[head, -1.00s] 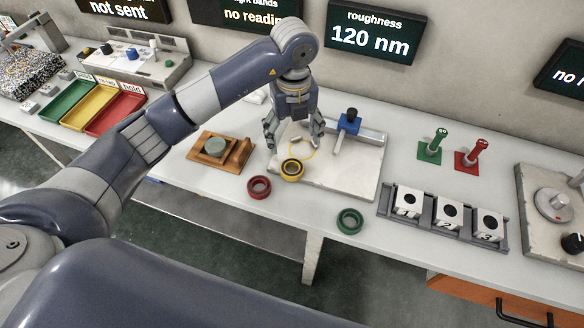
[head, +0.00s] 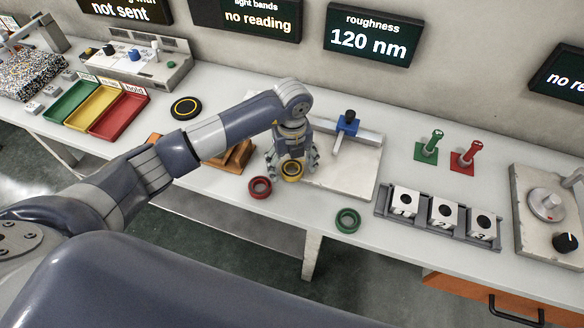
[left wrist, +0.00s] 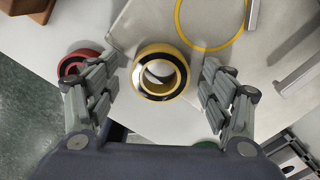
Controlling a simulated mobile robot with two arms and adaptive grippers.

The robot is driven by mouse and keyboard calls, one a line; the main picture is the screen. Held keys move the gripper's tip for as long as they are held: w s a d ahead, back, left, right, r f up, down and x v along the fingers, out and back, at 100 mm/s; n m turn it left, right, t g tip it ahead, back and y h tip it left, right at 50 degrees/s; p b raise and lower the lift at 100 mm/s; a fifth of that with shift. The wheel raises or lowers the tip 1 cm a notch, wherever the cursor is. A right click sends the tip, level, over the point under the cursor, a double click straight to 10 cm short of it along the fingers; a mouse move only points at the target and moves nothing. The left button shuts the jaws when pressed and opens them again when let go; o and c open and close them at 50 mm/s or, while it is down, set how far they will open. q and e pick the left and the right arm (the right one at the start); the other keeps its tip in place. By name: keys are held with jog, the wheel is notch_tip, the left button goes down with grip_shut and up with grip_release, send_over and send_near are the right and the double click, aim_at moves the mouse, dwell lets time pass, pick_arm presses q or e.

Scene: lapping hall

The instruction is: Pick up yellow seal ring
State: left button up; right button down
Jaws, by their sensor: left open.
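The yellow seal ring (head: 292,171) is a thick yellow and black ring lying at the front left edge of the pale stone plate. In the left wrist view the yellow seal ring (left wrist: 160,72) sits between the open fingers, apart from both. My left gripper (head: 292,172) is open, pointing down over the ring, and its fingers hide part of the plate behind. In the left wrist view my left gripper (left wrist: 160,88) has a finger on each side of the ring. My right gripper is in neither view.
A red ring (head: 260,187) lies close by on the left and a green ring (head: 347,220) to the right. The stone plate (head: 345,180) carries a blue-clamped stand (head: 347,124). A thin yellow circle (left wrist: 212,45) is marked on the plate. A wooden block (head: 240,157) stands behind my arm.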

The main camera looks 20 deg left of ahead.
pick_arm(q)
jog(key=c, duration=1.2)
jog(key=shift+o, duration=0.2)
jog(key=shift+r, duration=0.15)
